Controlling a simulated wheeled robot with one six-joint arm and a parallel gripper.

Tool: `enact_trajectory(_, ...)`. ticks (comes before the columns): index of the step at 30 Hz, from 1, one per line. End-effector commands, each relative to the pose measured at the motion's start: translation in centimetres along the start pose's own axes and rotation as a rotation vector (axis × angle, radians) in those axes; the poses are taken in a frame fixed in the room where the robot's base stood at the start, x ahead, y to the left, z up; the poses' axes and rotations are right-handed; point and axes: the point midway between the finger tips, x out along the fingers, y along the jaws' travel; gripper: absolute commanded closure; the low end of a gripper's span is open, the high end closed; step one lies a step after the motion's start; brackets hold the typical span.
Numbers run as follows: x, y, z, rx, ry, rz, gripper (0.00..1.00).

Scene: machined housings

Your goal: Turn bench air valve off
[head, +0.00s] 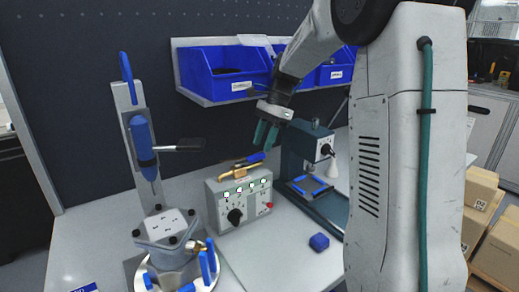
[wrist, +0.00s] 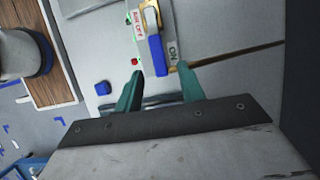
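The bench air valve is a brass fitting (head: 240,170) with a blue lever (head: 256,157), on top of a grey control box (head: 238,198). In the wrist view the brass body (wrist: 150,12) and blue lever (wrist: 156,55) show from above. The lever points down the picture, roughly in line with the body, beside the "ON" label (wrist: 173,52). The "AIR OFF" label (wrist: 136,22) is on the other side. My gripper (head: 266,136) is above the lever; its teal fingers are open (wrist: 160,71), with the lever's end appearing between the tips. Contact cannot be told.
A blue-handled clamp fixture (head: 145,145) stands left of the box. A dark press-like stand (head: 310,165) is close on the right. Blue bins (head: 225,75) hang behind.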

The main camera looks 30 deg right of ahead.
Motion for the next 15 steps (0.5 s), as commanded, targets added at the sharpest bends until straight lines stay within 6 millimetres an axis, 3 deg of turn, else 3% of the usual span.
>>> enact_trajectory(1, 0.3, 0.0, 0.9, -0.004, 0.001, 0.0, 0.61)
enact_trajectory(6, 2.5, 0.1, 0.5, 0.001, -0.001, 0.002, 0.61)
enact_trajectory(15, 3.2, 0.0, 0.4, 0.001, 0.001, 0.0, 0.61)
